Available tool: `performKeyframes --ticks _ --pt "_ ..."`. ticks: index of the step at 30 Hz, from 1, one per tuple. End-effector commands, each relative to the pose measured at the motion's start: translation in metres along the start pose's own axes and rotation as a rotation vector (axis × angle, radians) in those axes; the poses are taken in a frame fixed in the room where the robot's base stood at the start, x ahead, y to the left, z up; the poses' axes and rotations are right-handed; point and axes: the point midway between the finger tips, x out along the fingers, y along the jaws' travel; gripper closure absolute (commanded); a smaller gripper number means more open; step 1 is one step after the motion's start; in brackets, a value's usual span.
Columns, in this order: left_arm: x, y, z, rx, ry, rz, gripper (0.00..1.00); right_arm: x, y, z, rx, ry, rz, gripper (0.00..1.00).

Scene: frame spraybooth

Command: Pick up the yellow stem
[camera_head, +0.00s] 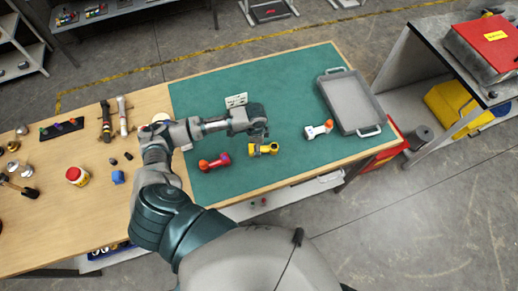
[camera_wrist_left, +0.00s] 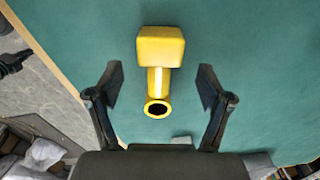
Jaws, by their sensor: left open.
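The yellow stem (camera_head: 264,149) lies on the green mat (camera_head: 215,112), between a red stem (camera_head: 215,162) and a white stem with an orange end (camera_head: 319,130). In the left wrist view the yellow stem (camera_wrist_left: 160,75) shows a blocky head and a tube with an open, dark round end. My left gripper (camera_head: 261,131) is above the mat beside the yellow stem. In the left wrist view its two fingers (camera_wrist_left: 162,82) are spread apart, one on each side of the stem's tube, with clear gaps and no visible contact. My right gripper is not in view.
A grey tray (camera_head: 350,101) with handles lies at the mat's right. A white card (camera_head: 236,100) is behind my left wrist. Bare mat surrounds the yellow stem's far side.

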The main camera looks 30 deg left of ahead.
Motion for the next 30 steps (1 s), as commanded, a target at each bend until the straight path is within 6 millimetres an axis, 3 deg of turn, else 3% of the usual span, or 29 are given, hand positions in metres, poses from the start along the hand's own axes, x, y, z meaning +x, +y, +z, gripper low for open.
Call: performKeyframes --ticks 6,13,21,30 --pt "0.025 0.0 0.0 0.0 -0.001 0.0 0.21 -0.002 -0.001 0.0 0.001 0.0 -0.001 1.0" --pt "0.026 0.001 -0.001 0.001 0.0 -0.002 0.21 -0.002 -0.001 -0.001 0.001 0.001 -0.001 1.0" --pt "0.026 0.0 -0.001 0.0 0.0 -0.001 0.88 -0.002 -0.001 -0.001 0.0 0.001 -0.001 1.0" --pt "0.025 0.0 -0.001 0.0 0.001 -0.001 0.92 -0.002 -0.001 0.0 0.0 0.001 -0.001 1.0"
